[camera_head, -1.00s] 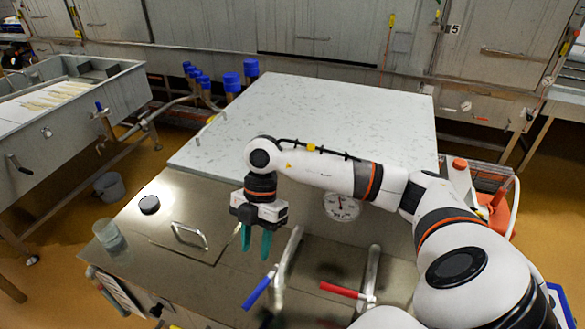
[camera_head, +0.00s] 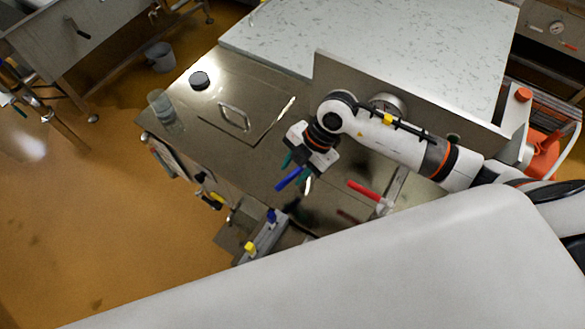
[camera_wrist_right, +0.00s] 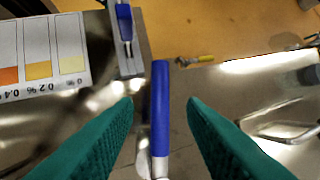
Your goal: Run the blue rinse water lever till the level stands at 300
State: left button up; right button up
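The blue rinse water lever (camera_head: 288,179) is a blue handle at the front of the steel counter (camera_head: 225,150); it also shows upright in the right wrist view (camera_wrist_right: 160,100). My right gripper (camera_head: 296,168) is at this lever. In the wrist view its teal fingers (camera_wrist_right: 160,106) are open, one on each side of the blue handle, with gaps visible. A clear vessel (camera_head: 161,104) stands at the counter's left end; its level and markings are too small to read. My left gripper is not in view.
A red lever (camera_head: 365,190) lies right of the blue one. Small blue-tipped (camera_head: 271,215) and yellow-tipped (camera_head: 249,246) handles are below the front edge. A colour chart (camera_wrist_right: 40,55) hangs in front.

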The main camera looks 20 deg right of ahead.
jog(key=shift+x, duration=1.05)
grip_shut()
jog(key=shift+d, duration=0.15)
